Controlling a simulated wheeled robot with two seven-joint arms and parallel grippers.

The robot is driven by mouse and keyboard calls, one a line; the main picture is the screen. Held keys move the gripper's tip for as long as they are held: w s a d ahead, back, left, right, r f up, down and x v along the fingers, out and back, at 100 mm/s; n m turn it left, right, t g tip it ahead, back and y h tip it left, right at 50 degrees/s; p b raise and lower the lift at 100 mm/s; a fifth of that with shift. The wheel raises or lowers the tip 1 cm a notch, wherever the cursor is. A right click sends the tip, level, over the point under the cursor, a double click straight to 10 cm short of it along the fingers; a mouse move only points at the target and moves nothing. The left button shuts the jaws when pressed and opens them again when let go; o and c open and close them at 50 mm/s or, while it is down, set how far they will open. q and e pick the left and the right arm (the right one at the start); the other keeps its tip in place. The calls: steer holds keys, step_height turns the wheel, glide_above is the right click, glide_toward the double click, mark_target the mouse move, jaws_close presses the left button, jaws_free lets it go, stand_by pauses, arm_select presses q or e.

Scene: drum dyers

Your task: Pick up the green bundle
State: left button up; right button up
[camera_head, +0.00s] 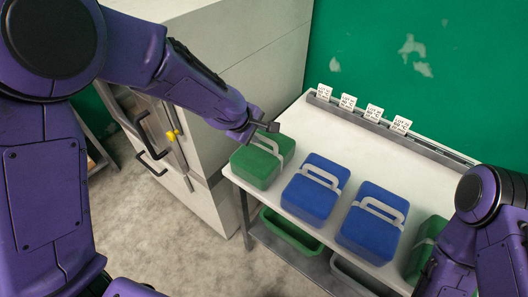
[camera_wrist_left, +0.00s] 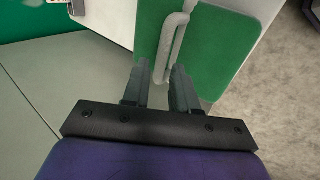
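A green bundle (camera_head: 256,167) with a pale strap and handle sits at the left end of the white table (camera_head: 318,124). It also shows in the left wrist view (camera_wrist_left: 214,45), with its pale handle (camera_wrist_left: 174,42) just ahead of my fingertips. My left gripper (camera_head: 265,127) is over the far upper edge of this bundle. A second green bundle (camera_head: 424,249) is at the right end of the table, partly hidden by my right arm. My right gripper is not seen.
Two blue bundles (camera_head: 315,187) (camera_head: 371,222) stand between the green ones. A rail with several white tags (camera_head: 348,102) runs along the table's back. Below are a green bin (camera_head: 290,232) and a grey bin. A tall pale cabinet (camera_head: 235,45) stands close left of the table.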

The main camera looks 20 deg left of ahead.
mark_target(264, 140)
arm_select(q)
steer(key=shift+d+f, duration=0.45)
steer(key=shift+f, duration=0.15)
steer(key=x, duration=0.5)
steer(key=shift+w, duration=0.2)
steer(key=shift+s+r, duration=0.15)
steer(key=shift+s, duration=0.1)
jaws_close()
stand_by(0.4)
